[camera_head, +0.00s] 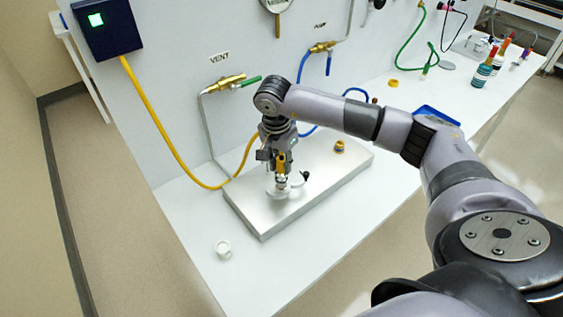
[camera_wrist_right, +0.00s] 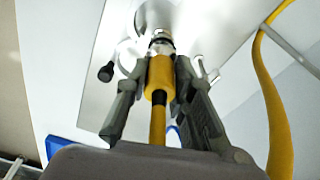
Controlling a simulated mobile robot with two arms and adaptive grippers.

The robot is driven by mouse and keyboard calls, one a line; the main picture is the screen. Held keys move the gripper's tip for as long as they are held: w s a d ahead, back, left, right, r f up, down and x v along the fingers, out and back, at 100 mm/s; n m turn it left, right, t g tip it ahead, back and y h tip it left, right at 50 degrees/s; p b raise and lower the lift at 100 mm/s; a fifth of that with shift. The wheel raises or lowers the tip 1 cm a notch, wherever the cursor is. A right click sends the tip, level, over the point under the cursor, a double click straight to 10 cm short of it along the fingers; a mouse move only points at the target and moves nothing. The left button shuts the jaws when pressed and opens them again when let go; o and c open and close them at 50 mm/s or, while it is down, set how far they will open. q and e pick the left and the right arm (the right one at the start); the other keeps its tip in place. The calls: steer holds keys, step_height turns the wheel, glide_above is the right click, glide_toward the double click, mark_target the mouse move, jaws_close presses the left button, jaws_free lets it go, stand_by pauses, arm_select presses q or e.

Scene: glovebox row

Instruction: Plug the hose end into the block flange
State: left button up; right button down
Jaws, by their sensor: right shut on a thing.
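My right gripper (camera_head: 279,170) points down over the silver block (camera_head: 262,222). In the right wrist view, the gripper (camera_wrist_right: 157,74) is shut on the yellow hose end (camera_wrist_right: 160,80), with one grey finger on each side. The hose end has a metal tip (camera_wrist_right: 161,42) that points at the round pale flange (camera_wrist_right: 155,14) on the block. The tip overlaps the flange's edge in that view, and I cannot tell whether it has entered. In the head view the flange (camera_head: 277,190) is partly hidden below the gripper. My left gripper is not in view.
The yellow hose (camera_head: 158,125) runs from a dark blue box (camera_head: 108,29) to behind my gripper. A brass-yellow fitting (camera_head: 339,146) sits on the block's far right. Brass valves (camera_head: 228,82) are on the wall panel.

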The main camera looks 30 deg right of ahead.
mark_target(279, 174)
steer(key=shift+f+b, duration=1.05)
steer(key=shift+f, duration=0.15)
steer(key=c, duration=1.3)
jaws_free()
step_height(279, 174, up, 12)
steer(key=a, duration=0.1)
steer(key=shift+s+a, duration=0.2)
steer(key=shift+s+f, duration=0.1)
